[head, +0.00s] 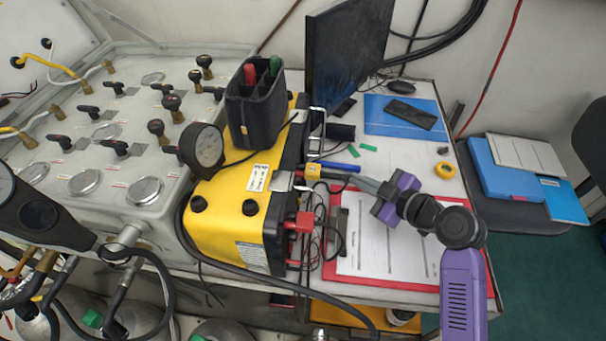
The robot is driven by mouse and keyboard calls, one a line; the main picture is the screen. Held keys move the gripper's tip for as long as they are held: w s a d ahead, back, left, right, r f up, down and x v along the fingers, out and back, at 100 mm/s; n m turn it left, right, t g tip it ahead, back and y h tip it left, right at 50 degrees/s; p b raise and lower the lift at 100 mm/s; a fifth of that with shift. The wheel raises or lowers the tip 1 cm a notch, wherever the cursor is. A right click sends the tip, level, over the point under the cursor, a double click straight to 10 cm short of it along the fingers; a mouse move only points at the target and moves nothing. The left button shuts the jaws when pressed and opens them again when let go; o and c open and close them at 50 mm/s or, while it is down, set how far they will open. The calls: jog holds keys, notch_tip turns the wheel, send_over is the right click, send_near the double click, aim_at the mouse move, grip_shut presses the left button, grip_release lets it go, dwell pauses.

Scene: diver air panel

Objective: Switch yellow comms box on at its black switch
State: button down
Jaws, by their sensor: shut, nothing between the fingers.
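The yellow comms box (225,222) lies in the middle of the head view, beside the grey valve panel. Two round black knobs (250,207) sit on its yellow face, and a black pouch (238,118) with red- and green-topped items stands on it. Its right-hand side carries red plugs (300,222) and wires. I cannot pick out the black switch for certain; that side is seen edge-on and partly hidden. My gripper (327,174) is shut and empty. It reaches in from the right, its tips close to the box's right side; I cannot tell whether they touch.
A monitor (347,55) stands behind the box. A round black gauge (203,147) stands left of the box. Loose cables run around it.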

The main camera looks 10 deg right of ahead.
jog(key=w+a, duration=0.1)
jog(key=a, duration=0.3)
jog(key=w+a+f+p, duration=0.1)
jog(key=a, duration=0.1)
jog(key=shift+w+a, duration=0.25)
jog(key=shift+w, duration=0.05)
jog(key=shift+w+a, duration=0.35)
jog(key=shift+a, duration=0.4)
dwell(1.5)
jog(key=shift+w+a, duration=0.2)
jog(key=shift+a, duration=0.25)
jog(key=shift+w+a+f+b, duration=0.1)
jog(key=shift+a+f+b, duration=0.05)
jog(key=shift+a+b, duration=0.15)
dwell(0.5)
jog(key=shift+d, duration=0.2)
jog(key=shift+s+d, duration=0.3)
jog(key=shift+d, duration=0.25)
